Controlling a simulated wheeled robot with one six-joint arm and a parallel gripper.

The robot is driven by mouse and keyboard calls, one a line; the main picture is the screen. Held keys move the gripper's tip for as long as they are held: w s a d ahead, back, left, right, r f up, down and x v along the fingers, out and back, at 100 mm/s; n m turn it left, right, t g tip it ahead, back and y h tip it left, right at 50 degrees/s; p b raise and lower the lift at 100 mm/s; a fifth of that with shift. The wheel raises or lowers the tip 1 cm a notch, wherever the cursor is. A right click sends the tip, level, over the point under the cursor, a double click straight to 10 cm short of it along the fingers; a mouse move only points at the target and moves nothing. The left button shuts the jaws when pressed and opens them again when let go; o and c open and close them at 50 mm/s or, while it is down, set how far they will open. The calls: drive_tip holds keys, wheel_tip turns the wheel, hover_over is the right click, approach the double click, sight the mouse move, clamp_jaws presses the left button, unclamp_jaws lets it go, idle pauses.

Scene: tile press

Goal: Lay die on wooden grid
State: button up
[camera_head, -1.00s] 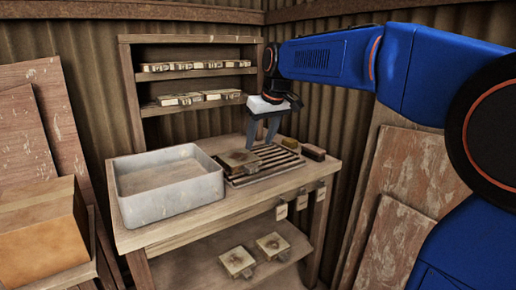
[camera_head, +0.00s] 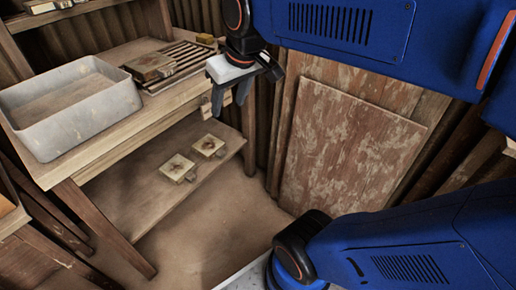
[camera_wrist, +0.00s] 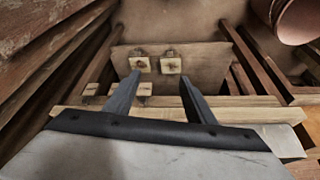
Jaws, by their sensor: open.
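A die (camera_head: 150,66), a square block with a dark top, lies on the near left part of the slatted wooden grid (camera_head: 188,52) on the bench. Two paler dies lie on the lower shelf: a nearer one (camera_head: 178,168) and a farther one (camera_head: 209,146). Both also show in the wrist view, left (camera_wrist: 140,64) and right (camera_wrist: 171,65). My gripper (camera_head: 228,98) is open and empty, out past the bench's right front edge. In the wrist view its fingers (camera_wrist: 160,80) point down toward the lower shelf, apart from the dies.
A grey basin (camera_head: 70,118) stands on the bench left of the grid. Small pale blocks (camera_wrist: 117,89) hang along the bench's front edge, close to my fingers. A wooden board (camera_head: 345,150) leans on the wall at right. The floor (camera_head: 225,215) before the shelf is clear.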

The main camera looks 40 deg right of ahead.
drive_tip(key=s+d+f+m, duration=0.1)
drive_tip(key=s+f, duration=0.8)
drive_tip(key=s, duration=0.1)
drive_tip(key=shift+s+d+f, duration=0.2)
drive_tip(key=shift+d+f, duration=0.05)
drive_tip(key=shift+f, duration=0.05)
